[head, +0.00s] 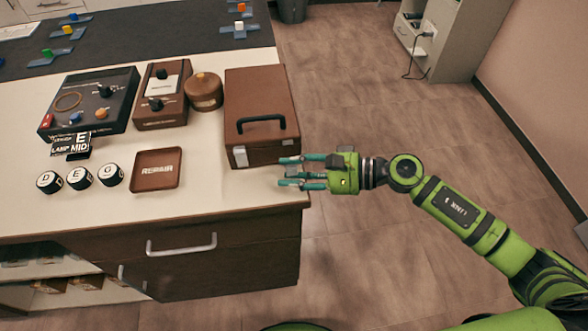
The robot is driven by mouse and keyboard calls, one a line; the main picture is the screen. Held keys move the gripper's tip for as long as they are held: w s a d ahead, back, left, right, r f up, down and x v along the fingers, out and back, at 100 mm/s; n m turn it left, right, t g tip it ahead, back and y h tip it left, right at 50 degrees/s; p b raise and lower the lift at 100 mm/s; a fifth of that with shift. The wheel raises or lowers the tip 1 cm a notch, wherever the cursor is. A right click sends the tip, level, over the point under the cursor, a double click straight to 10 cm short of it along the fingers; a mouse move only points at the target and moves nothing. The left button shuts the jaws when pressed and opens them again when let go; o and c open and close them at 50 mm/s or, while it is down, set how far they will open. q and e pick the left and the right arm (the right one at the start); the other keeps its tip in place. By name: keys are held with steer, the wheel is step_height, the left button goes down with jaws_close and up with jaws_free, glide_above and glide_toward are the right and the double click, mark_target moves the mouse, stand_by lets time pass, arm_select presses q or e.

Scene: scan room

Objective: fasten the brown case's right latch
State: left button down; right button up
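The right latch area (286,143) shows only a small light piece, just above my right fingers. My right gripper (287,171) comes in from the right, in front of the case's lower right corner, its teal fingers apart with a gap between them. I cannot tell if it touches the case. My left gripper is not in view.
A round brown container (204,91), a brown box with a knob (161,96) and a black panel (91,100) stand left of the case. A brown tray (156,170) and round lettered pieces (80,176) lie in front. The floor right of the counter is clear.

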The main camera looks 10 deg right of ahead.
jaws_close()
steer(key=shift+r, duration=0.1)
steer(key=shift+w+r+m+g, duration=0.4)
steer(key=shift+r+m+g, duration=0.2)
steer(key=shift+m, duration=0.3)
steer(key=shift+w+r+m+g+h+b, duration=0.25)
steer(key=shift+w+r+m+g, duration=0.15)
steer(key=shift+m, duration=0.4)
steer(key=shift+w+r+m+g+h+b, duration=0.25)
steer(key=shift+w+m+g, duration=0.25)
steer(key=shift+m, duration=0.3)
